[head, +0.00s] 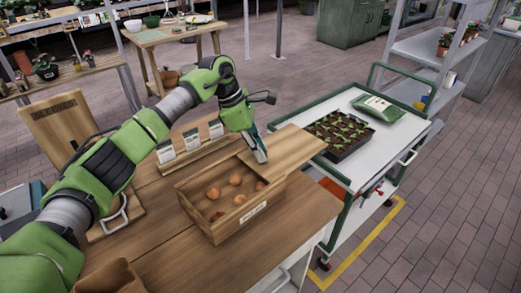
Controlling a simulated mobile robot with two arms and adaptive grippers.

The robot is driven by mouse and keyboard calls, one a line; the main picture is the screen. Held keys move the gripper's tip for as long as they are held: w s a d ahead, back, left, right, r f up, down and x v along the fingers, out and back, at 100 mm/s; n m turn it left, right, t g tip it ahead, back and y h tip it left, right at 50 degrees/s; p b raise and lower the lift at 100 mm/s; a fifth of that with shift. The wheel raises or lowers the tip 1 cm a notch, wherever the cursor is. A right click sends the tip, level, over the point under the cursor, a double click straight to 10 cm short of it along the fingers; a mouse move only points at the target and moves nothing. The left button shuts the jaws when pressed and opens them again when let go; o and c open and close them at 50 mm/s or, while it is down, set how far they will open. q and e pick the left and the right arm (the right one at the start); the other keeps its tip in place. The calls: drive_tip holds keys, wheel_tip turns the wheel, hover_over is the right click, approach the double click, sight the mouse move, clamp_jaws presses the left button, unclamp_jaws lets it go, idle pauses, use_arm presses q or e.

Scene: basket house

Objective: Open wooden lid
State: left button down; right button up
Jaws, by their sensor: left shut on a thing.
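The wooden lid (289,151) is a flat light-brown board at the right end of the wooden box (226,230). It covers the box's right part and juts out past it toward the cart. The left part of the box is uncovered and shows several round brown bulbs (236,180) inside. My left gripper (261,157) points down at the lid's left edge and is shut on the lid. Its fingertips are small and partly hidden, so the exact grip is hard to see. My right gripper is not in view.
The box stands on a wooden table (165,254). Seed packets in a wooden holder (190,146) stand behind it. A white cart (375,160) at the right holds a seedling tray (338,134) and a green bag (378,107). A wooden board (62,124) stands at the left.

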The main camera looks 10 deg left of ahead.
use_arm(q)
drive_tip(key=c, duration=1.9)
unclamp_jaws()
drive_tip(key=shift+s, duration=0.1)
drive_tip(key=shift+r, duration=0.15)
drive_tip(key=v, duration=1.1)
drive_tip(key=shift+a+r, duration=0.2)
drive_tip(key=shift+r, duration=0.15)
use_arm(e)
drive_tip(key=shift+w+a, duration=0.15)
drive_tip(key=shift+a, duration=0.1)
